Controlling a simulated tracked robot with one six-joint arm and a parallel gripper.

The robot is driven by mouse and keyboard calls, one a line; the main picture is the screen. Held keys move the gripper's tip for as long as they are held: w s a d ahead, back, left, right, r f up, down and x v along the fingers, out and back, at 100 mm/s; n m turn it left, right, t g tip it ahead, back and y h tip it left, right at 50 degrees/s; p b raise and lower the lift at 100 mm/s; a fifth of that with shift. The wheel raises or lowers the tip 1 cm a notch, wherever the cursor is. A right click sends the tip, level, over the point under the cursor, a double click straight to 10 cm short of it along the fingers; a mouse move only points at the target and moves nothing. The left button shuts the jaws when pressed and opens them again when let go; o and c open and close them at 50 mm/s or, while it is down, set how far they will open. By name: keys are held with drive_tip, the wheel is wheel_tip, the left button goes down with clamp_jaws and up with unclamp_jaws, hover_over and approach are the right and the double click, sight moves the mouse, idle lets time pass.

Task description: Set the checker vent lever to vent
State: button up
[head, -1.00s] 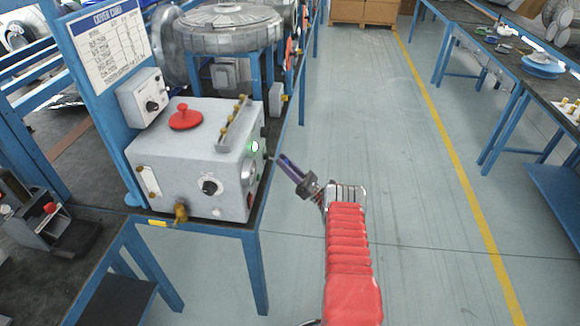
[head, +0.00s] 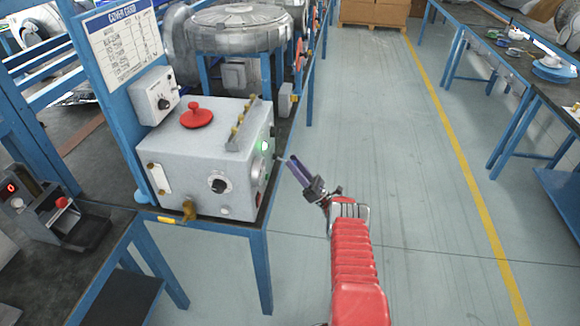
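The grey metal box (head: 180,150) stands on the near end of the blue-framed bench. A small brass lever or valve (head: 189,210) sticks out low on its front face, beside a yellow tag (head: 167,220). I cannot tell for sure that this is the vent lever, and its setting is not readable. My gripper (head: 287,161) is in the air just right of the box's right side, its purple fingers pointing up and left. It appears apart from the box and holds nothing visible. Its finger gap is too small to judge.
The box carries a red knob (head: 196,116) on top, a black dial (head: 218,184) in front and a lit green lamp (head: 265,145) on its right side. A small control box (head: 154,98) is mounted behind. The aisle floor (head: 400,150) to the right is clear.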

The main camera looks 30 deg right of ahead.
drive_tip(key=shift+o, duration=1.1)
drive_tip(key=shift+a+r, duration=0.1)
drive_tip(key=shift+a, duration=0.15)
drive_tip(key=shift+w, duration=0.1)
drive_tip(key=v, duration=1.4)
